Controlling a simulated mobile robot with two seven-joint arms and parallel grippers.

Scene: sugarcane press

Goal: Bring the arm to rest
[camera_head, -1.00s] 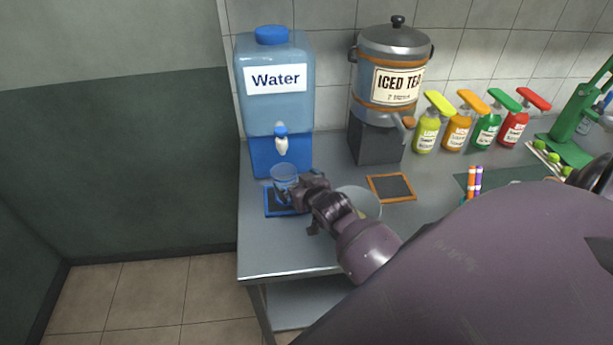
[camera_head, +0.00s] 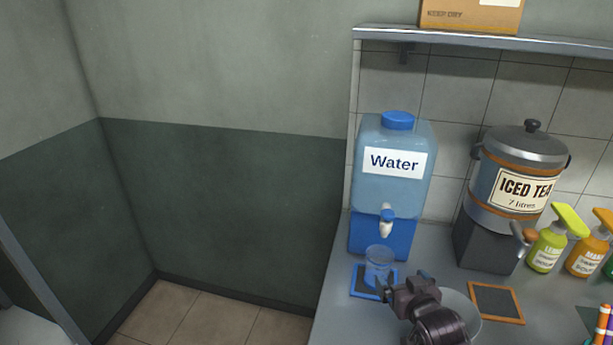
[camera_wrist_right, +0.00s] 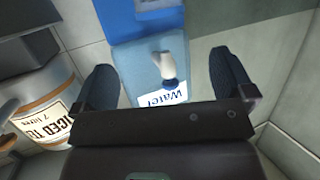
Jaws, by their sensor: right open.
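My right gripper (camera_head: 388,287) is low in the head view, at the front of the blue water dispenser. In the right wrist view its two dark fingers (camera_wrist_right: 168,85) stand apart with nothing between them. A clear cup (camera_head: 378,264) stands on a blue-edged mat (camera_head: 366,281) under the dispenser's tap, just beyond the fingertips. I cannot tell whether the fingers touch the cup. My left gripper is in no view.
The water dispenser (camera_head: 385,238) and the iced tea urn (camera_head: 487,217) stand at the back of the counter. A small framed board (camera_head: 497,302) and syrup bottles (camera_head: 548,247) are to the right. A clear bowl (camera_head: 466,311) is partly behind my arm. A shelf (camera_head: 480,41) runs above.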

